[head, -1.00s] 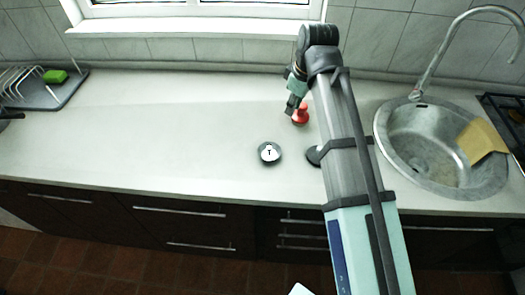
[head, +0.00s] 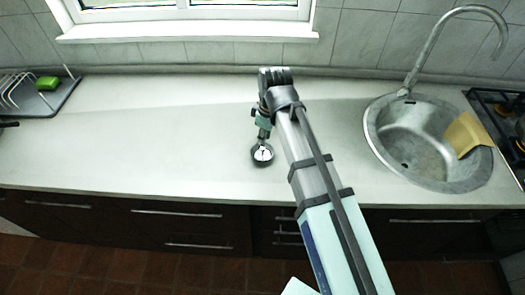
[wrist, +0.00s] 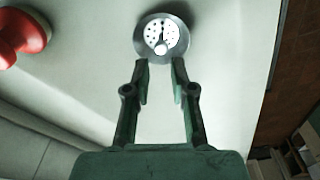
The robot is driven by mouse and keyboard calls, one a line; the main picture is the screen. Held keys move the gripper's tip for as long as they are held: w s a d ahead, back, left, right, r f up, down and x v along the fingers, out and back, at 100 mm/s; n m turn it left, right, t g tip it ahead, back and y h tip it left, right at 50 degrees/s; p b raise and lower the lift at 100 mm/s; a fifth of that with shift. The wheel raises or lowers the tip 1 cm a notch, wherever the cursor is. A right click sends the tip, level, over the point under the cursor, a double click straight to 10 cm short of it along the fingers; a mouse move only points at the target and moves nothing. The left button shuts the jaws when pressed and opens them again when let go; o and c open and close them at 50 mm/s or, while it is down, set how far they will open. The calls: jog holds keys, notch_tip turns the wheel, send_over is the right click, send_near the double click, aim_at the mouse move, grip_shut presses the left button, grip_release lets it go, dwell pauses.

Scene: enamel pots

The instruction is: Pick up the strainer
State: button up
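The strainer (head: 262,154) is a small round piece with a dark rim, lying on the pale countertop in front of the window. In the wrist view the strainer (wrist: 162,37) shows a white perforated middle with a pale knob. My gripper (wrist: 160,66) is open and empty, its two green fingers apart. In the wrist view its fingertips appear just short of the strainer's near rim, roughly centred on it; the height gap is hard to tell. In the head view my gripper (head: 263,136) is directly behind the strainer.
A red object (wrist: 24,38) stands to one side in the wrist view; my arm hides it in the head view. A sink (head: 428,145) with a yellow cloth-like piece (head: 466,134) is at the right. A dish rack (head: 40,98) is far left. The left countertop (head: 150,130) is clear.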

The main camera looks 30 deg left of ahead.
aim_at(262, 148)
jog(key=shift+s+a+f+p, duration=0.15)
jog(key=shift+f+p, duration=0.45)
jog(key=shift+f, duration=1.1)
jog(key=shift+w+a+f+p, duration=0.1)
jog(key=shift+f+p, duration=0.45)
jog(key=shift+f, duration=1.1)
grip_shut()
